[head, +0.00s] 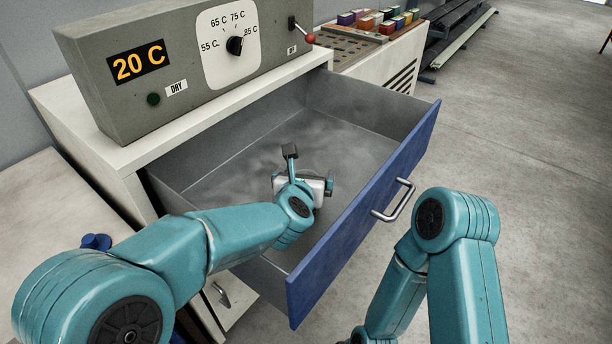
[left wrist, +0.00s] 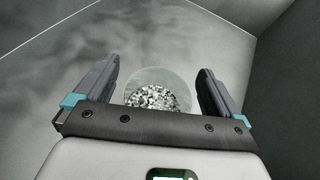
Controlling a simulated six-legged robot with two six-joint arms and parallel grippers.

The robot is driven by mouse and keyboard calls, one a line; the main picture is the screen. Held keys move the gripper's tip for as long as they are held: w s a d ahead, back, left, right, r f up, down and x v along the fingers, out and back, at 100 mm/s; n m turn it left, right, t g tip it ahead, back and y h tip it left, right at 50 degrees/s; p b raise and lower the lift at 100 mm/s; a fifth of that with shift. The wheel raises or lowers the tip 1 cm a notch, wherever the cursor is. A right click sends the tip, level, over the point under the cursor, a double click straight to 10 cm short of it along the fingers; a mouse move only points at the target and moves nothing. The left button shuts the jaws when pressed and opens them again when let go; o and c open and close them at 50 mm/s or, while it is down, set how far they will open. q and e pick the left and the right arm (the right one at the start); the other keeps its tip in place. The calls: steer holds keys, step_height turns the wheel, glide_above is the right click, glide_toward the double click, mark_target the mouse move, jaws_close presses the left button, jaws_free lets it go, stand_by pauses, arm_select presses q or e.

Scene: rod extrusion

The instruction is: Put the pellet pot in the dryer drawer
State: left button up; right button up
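The dryer drawer (head: 413,137) is pulled out, with a blue front and a grey metal inside. My left gripper (head: 309,168) is inside the drawer, low over its floor. In the left wrist view its two fingers (left wrist: 158,92) are spread apart. The pellet pot (left wrist: 157,78), a clear round pot with grey-white pellets, shows between and just beyond the fingers, with a narrow gap on each side. It appears to stand on the drawer floor (left wrist: 60,85). In the head view the pot is hidden behind my left gripper. My right gripper is outside the picture.
The dryer's control box (head: 190,65) shows 20 C, with a dial (head: 235,45) and a red-knobbed lever (head: 310,38). A bench with coloured blocks (head: 375,20) stands behind. The drawer walls surround my left gripper. Open floor (head: 520,130) lies at the right.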

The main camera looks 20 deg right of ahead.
arm_select(q)
steer(key=shift+r, duration=0.2)
steer(key=shift+s+r+p, duration=0.15)
steer(key=shift+r+p, duration=0.6)
steer(key=shift+p, duration=0.35)
steer(key=shift+s+a+r+b, duration=0.1)
steer(key=shift+s+a+b, duration=0.2)
steer(key=shift+s, duration=0.15)
steer(key=shift+s+a+b, duration=0.2)
steer(key=shift+s+b, duration=0.05)
steer(key=shift+s, duration=0.2)
steer(key=v, duration=0.9)
steer(key=shift+s+r, duration=0.15)
steer(key=shift+r, duration=0.05)
steer(key=shift+a, duration=0.1)
